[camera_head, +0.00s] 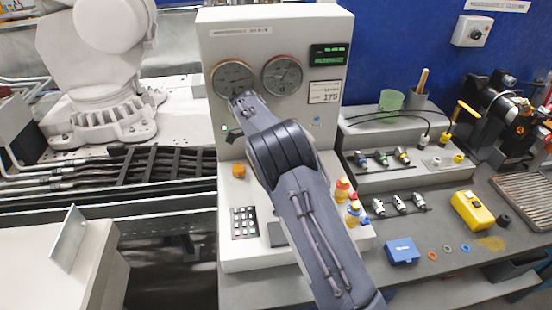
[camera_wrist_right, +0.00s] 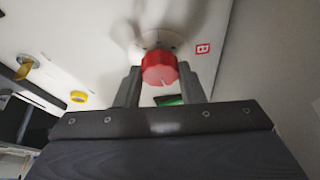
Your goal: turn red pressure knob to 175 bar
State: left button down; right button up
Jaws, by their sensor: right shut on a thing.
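The red pressure knob (camera_wrist_right: 159,69) sits on a round pale plate on the panel, between the two fingers of my right gripper (camera_wrist_right: 160,88). The gripper is shut on the knob's sides. In the head view my right arm covers the knob and the gripper. The panel cabinet (camera_head: 290,24) carries two round gauges, a left gauge (camera_head: 234,78) and a right gauge (camera_head: 282,75). Their needle readings are too small to tell. A white card (camera_head: 325,92) on the panel shows 175. A green-lit display (camera_head: 329,54) is above it; its text is unreadable. My left gripper is out of view.
A keypad (camera_head: 244,222) and several small bottles (camera_head: 343,190) are on the cabinet's lower ledge. The bench at right holds fittings, a blue box (camera_head: 402,251) and a yellow device (camera_head: 472,211). A white machine (camera_head: 98,90) stands at left.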

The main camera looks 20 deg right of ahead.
dwell(0.4)
jog(key=o, duration=1)
jog(key=v, duration=0.7)
jog(key=shift+a+r, duration=0.15)
jog(key=shift+r, duration=0.25)
